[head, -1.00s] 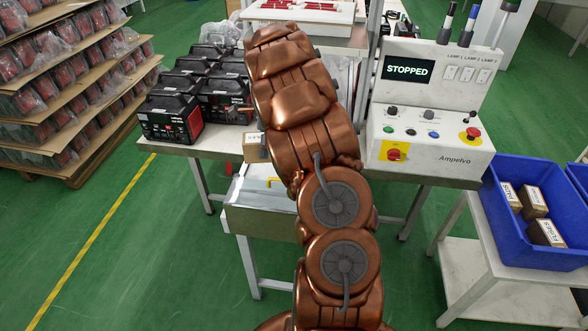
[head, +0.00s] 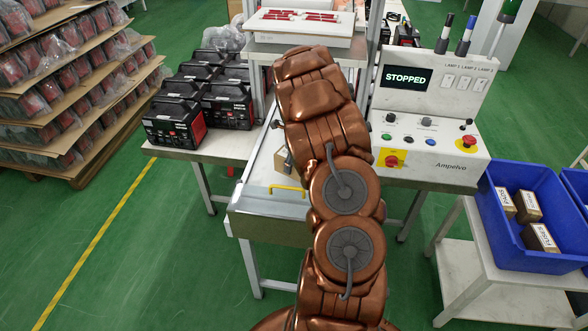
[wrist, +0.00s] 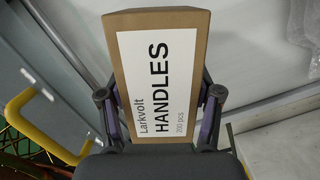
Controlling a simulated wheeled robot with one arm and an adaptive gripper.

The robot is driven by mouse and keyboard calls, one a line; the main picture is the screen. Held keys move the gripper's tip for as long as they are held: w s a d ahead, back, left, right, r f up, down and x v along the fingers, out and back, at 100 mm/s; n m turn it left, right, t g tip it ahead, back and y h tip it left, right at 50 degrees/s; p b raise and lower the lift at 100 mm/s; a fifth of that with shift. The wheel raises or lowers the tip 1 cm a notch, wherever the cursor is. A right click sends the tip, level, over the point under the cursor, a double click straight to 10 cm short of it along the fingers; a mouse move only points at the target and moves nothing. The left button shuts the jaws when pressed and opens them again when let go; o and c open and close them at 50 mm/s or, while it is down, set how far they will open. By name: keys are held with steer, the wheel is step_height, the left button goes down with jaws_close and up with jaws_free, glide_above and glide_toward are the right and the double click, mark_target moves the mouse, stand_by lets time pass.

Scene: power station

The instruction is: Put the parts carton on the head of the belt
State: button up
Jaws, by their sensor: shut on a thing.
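The parts carton (wrist: 158,60) is a brown cardboard box with a white label reading "Larkvolt HANDLES 200 pcs". In the wrist view my gripper (wrist: 158,94) is shut on it, with one dark finger at each side. In the head view a small part of the carton (head: 281,157) shows left of my copper arm, above or at the pale surface; I cannot tell whether it touches. My arm hides most of the gripper there. I cannot clearly make out the belt; a pale strip (head: 263,147) runs back beneath the arm.
A grey front box with a yellow handle (head: 287,188) is near the carton. Black-and-red units (head: 176,120) stand left. The control panel (head: 428,140), its screen reading "STOPPED", stands right. A blue bin (head: 510,258) holds several cartons. A white tray (head: 300,27) is behind.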

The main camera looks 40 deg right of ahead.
mark_target(294, 170)
steer(key=shift+f+p, duration=0.6)
steer(key=shift+f, duration=1.35)
steer(key=shift+f, duration=0.1)
steer(key=o, duration=1.5)
steer(key=shift+c, duration=0.2)
